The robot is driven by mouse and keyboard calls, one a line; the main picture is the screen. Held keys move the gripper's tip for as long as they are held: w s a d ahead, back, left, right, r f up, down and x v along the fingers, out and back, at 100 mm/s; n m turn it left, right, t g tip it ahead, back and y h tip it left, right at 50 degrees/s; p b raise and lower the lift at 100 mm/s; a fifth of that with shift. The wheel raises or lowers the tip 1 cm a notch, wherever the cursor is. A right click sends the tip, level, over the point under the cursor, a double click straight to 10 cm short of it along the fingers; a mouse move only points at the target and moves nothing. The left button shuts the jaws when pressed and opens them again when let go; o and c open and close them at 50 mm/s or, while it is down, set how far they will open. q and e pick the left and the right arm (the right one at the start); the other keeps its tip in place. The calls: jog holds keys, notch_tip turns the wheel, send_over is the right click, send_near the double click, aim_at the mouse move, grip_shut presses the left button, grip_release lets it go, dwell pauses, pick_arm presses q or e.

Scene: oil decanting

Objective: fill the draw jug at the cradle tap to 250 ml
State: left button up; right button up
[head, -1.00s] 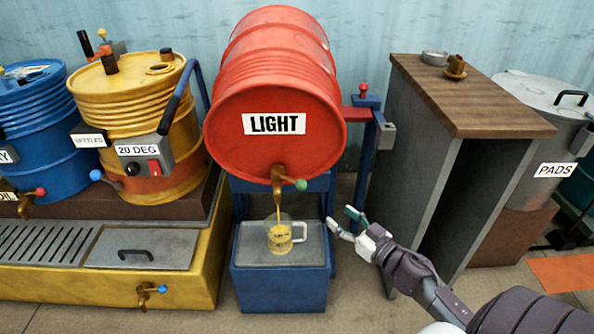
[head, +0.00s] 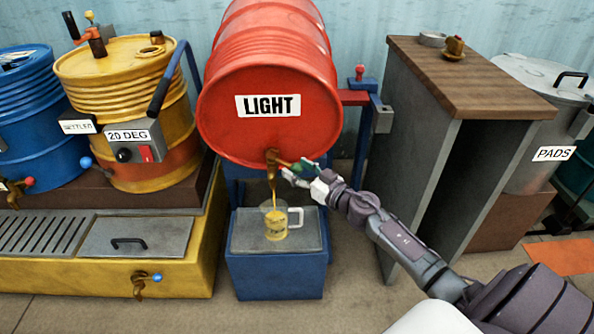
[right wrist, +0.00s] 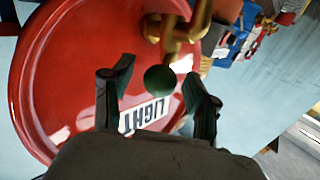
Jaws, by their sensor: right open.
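The red drum labelled LIGHT (head: 268,75) lies on its side in a blue cradle. Its brass tap (head: 271,172) points down, and a yellow stream runs from it. The draw jug (head: 276,222), clear with a white handle, stands under the tap on the blue stand's grey top and holds yellow oil; its exact level is too small to read. My right gripper (head: 294,172) is at the tap's green knob. In the right wrist view the green knob (right wrist: 160,79) sits between the open fingers, with the brass tap (right wrist: 178,32) just beyond. My left gripper is not in view.
A grey cabinet with a wooden top (head: 470,85) stands right of the drum. A yellow drum (head: 125,100) and a grated yellow tray (head: 45,270) are at the left. A PADS bin (head: 535,130) is at the far right.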

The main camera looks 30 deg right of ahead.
jog(key=shift+w+a, duration=0.1)
jog(key=shift+w, duration=0.2)
grip_shut()
dwell(0.4)
